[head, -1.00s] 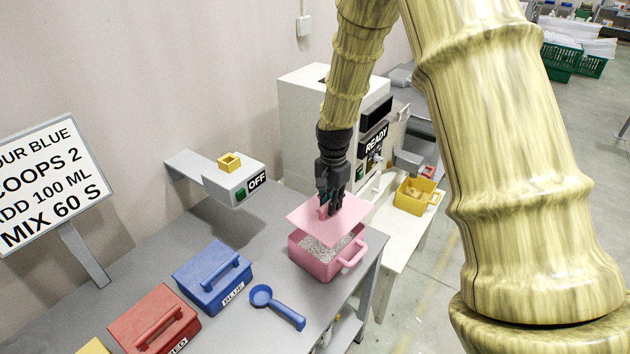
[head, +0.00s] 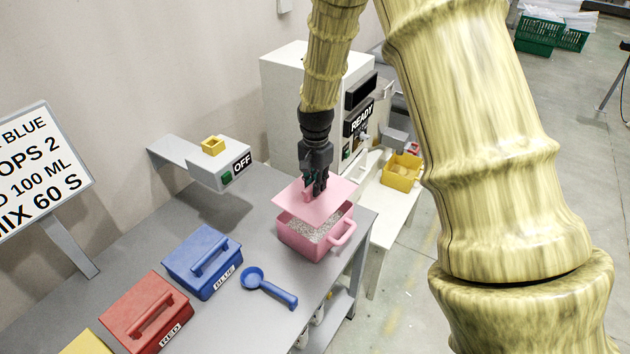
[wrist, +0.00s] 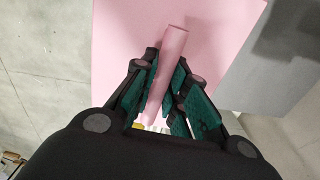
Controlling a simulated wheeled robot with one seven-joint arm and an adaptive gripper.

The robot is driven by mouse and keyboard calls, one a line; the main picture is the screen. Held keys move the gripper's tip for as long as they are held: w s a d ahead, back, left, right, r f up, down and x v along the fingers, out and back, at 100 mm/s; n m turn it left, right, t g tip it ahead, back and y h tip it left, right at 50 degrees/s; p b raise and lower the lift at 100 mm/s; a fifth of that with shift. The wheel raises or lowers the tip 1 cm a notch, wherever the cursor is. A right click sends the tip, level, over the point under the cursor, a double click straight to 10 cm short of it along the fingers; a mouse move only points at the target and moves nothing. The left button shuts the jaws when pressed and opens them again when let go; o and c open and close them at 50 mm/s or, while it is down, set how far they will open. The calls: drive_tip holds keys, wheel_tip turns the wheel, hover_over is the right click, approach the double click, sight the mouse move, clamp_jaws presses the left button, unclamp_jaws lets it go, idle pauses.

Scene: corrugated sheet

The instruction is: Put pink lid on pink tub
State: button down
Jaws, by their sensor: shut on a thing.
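The pink tub (head: 305,240) stands on the grey table near its right edge, with grey granular stuff inside and a handle on its right side. The pink lid (head: 322,205) is above the tub, over its back part and a little tilted; the tub's front opening still shows. My gripper (head: 314,190) is shut on the lid's handle from above. In the wrist view, the gripper's green-padded fingers (wrist: 160,105) close around the pink handle (wrist: 168,65), and the lid (wrist: 125,45) spreads out beyond it. Whether the lid touches the tub's back rim is hidden.
On the grey table (head: 180,215) are a blue box (head: 203,262), a red box (head: 146,312) and a blue scoop (head: 268,288). A white device marked OFF (head: 222,165) stands behind. A white machine marked READY (head: 300,95) and a yellow tub (head: 402,172) are beyond the tub.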

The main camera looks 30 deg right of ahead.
wheel_tip(320, 180, down, 7)
drive_tip(key=b, duration=0.2)
idle(0.7)
idle(0.5)
drive_tip(key=c, duration=1.3)
unclamp_jaws()
drive_tip(key=shift+c, duration=0.2)
wheel_tip(320, 180, up, 12)
drive_tip(key=shift+r, duration=0.1)
